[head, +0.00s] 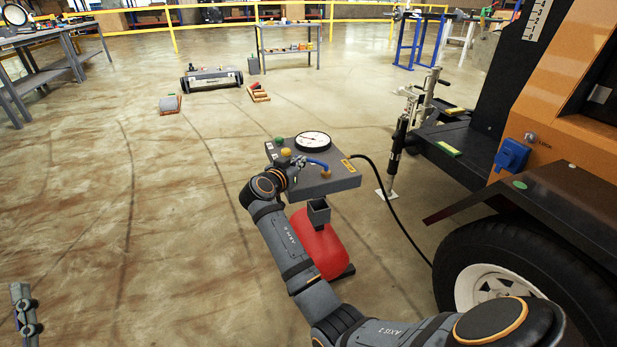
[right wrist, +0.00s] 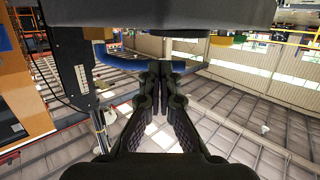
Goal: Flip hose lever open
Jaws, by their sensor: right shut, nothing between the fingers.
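The blue hose lever (head: 319,163) sits on the grey panel box (head: 345,180), beside an orange-yellow knob (head: 326,174). My right gripper (head: 300,161) is shut and empty at the lever's left end in the head view. In the right wrist view its closed fingers (right wrist: 160,72) overlap the blue lever (right wrist: 192,69), which shows on both sides of them. I cannot tell if they touch it. The underside of the grey box (right wrist: 150,12) fills the top of that view. My left gripper is not clearly seen.
A round gauge (head: 313,141) and a yellow knob (head: 286,152) are on the box. A red tank (head: 318,248) stands below. A black hose (head: 385,190) runs right toward the orange trailer (head: 555,125) and its wheel (head: 500,275).

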